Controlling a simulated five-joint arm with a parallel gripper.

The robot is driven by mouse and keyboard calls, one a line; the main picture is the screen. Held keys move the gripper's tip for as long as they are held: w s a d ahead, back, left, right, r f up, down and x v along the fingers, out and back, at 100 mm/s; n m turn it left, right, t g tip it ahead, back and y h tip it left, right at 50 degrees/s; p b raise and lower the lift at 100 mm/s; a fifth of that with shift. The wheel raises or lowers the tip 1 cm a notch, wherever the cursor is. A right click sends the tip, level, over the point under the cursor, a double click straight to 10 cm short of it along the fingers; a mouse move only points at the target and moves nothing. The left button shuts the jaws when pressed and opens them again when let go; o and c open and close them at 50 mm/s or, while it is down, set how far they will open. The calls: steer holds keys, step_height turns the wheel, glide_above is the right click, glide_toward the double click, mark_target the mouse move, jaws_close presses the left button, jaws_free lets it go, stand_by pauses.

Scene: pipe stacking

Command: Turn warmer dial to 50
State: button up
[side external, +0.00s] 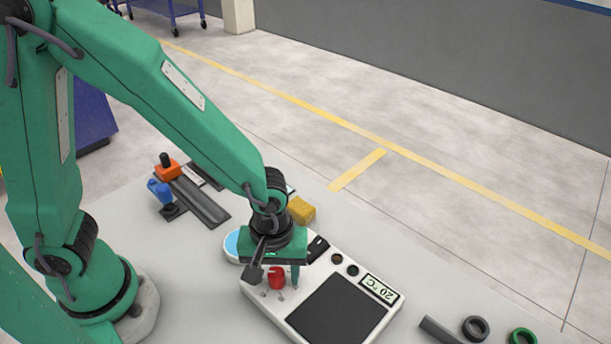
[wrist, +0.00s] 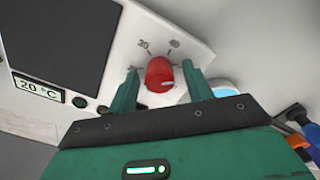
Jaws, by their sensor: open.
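The warmer (side external: 318,298) is a white box with a black plate on the table, in front of my arm. Its display (side external: 379,290) reads 20 °C, which also shows in the wrist view (wrist: 38,87). The red dial (wrist: 160,76) is on the warmer's face, with marks such as 30 and 40 around it. The dial also shows in the side view (side external: 277,278). My gripper (wrist: 160,85) is open, with one green finger on each side of the dial. Small gaps seem to show between fingers and dial; contact is unclear.
A yellow block (side external: 301,210) lies behind my gripper. A blue valve (side external: 159,190) and an orange one (side external: 167,171) stand at the back left near a dark grey rail (side external: 200,202). Dark and green rings (side external: 522,337) lie at the front right.

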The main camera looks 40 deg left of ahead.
mark_target(276, 271)
steer(key=c, duration=1)
steer(key=shift+o, duration=0.2)
steer(key=shift+m, duration=0.3)
steer(key=shift+m, duration=0.5)
steer(key=o, duration=1)
steer(key=shift+c, duration=0.2)
steer(key=shift+r, duration=0.1)
steer(key=shift+r, duration=3.85)
